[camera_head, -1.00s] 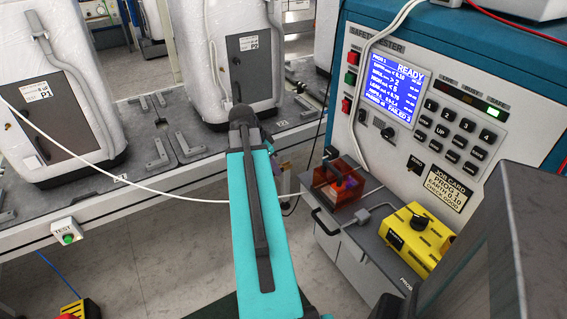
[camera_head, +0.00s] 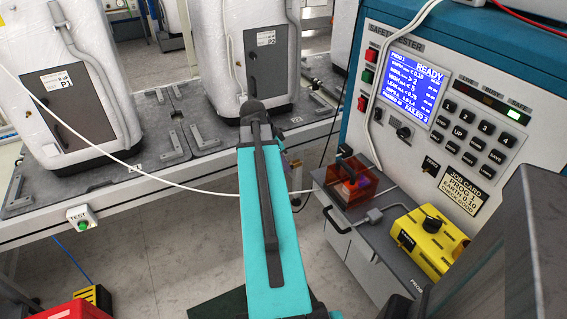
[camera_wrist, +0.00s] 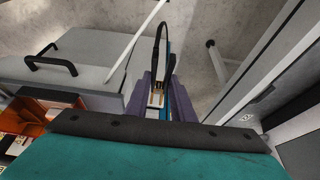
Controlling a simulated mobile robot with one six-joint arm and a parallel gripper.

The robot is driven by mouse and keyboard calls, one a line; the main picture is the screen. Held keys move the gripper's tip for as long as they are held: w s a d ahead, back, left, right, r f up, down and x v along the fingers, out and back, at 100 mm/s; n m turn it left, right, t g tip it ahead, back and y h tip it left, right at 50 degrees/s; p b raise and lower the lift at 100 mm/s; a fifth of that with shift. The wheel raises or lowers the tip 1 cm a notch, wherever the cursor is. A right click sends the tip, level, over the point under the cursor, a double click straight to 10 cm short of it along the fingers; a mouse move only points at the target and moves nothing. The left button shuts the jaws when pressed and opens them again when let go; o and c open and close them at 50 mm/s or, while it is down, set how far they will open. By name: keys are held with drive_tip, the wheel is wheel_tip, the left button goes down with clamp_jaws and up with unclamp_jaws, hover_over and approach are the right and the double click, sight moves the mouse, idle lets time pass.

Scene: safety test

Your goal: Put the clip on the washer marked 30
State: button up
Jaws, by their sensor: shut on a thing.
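My gripper (camera_wrist: 160,98) has purple fingers and is shut on a small clip (camera_wrist: 156,98), pale with brass-coloured parts, from which a dark lead loops up. In the head view my arm hides most of the gripper. A white plastic-wrapped washer (camera_head: 100,90) with a dark door panel and a label reading P1 stands on the bench at left. A second wrapped washer (camera_head: 225,75), labelled P2, stands right of it. A third (camera_head: 347,40) is partly cut off behind the tester. I cannot read a 30 on any of them. The clip is in free air, apart from the washers.
The safety tester (camera_head: 470,60) reads READY at right. Below it a grey cabinet (camera_head: 365,225) carries an orange transparent box (camera_head: 352,185) and a yellow unit (camera_head: 428,240). A white cable crosses the view. The bench front has a green TEST button (camera_head: 82,220). Floor between is clear.

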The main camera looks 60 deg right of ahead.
drive_tip(key=shift+w+a, duration=0.6)
drive_tip(key=shift+a, duration=0.3)
drive_tip(key=shift+w+a, duration=0.55)
drive_tip(key=shift+a, duration=0.35)
wheel_tip(320, 180, up, 14)
drive_tip(key=p, duration=0.6)
